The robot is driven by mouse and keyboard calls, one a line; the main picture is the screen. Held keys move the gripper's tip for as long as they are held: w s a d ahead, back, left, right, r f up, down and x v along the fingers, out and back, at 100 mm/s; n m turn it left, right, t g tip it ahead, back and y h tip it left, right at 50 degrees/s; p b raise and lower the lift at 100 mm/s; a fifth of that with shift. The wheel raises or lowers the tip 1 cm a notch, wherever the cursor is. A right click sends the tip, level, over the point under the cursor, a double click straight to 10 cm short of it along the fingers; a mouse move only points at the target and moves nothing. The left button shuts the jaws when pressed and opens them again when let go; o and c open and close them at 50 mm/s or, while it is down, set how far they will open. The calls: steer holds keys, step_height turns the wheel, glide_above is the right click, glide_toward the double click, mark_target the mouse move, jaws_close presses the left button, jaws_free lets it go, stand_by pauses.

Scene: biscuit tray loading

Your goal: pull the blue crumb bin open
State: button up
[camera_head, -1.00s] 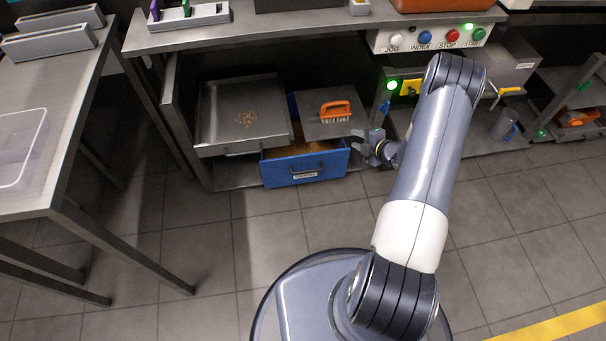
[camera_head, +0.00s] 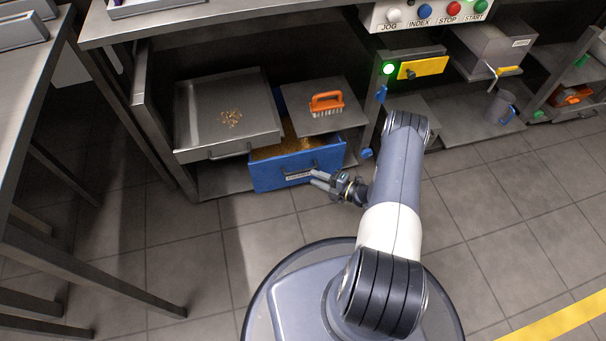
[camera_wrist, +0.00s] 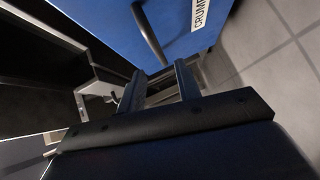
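The blue crumb bin (camera_head: 268,174) stands partly pulled out under the bench, with crumbs showing inside. Its dark bar handle (camera_head: 299,171) and white label are on the front face. My gripper (camera_head: 317,180) is in front of the right part of that face, close to the handle's right end. In the wrist view the bin's blue front (camera_wrist: 105,22) and handle (camera_wrist: 148,36) lie just beyond my fingertips (camera_wrist: 160,70). The two fingers are apart with nothing between them. The handle appears outside the gap, not gripped.
A metal tray (camera_head: 190,132) with crumbs sits left of the bin. An orange brush (camera_head: 326,102) rests on a grey panel (camera_head: 350,117) above the bin. The bench leg (camera_head: 160,130) stands at left. The floor in front is clear.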

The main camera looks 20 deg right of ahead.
steer(key=b+x, duration=0.1)
steer(key=x, duration=0.5)
jaws_close()
stand_by(0.6)
